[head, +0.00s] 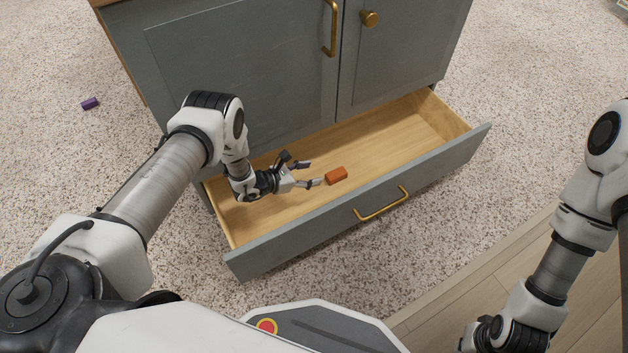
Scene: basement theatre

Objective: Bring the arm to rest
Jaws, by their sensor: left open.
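My left arm reaches into the open bottom drawer (400,137) of a grey cabinet. My left gripper (313,174) is open and empty over the drawer's wooden floor, its fingers pointing right. A small orange-red block (336,175) lies in the drawer just right of the fingertips. The block is not between the fingers; whether the lower fingertip touches it I cannot tell. My right arm hangs at the right edge of the picture, clear of the cabinet. The end of its gripper (484,335) is cut off at the bottom edge, so its fingers are hidden.
The drawer front with its brass handle (382,204) stands between the drawer's inside and me. The grey cabinet doors (240,75) above it are shut. A small purple block (90,103) lies on the carpet at the left. Carpet right of the drawer is clear.

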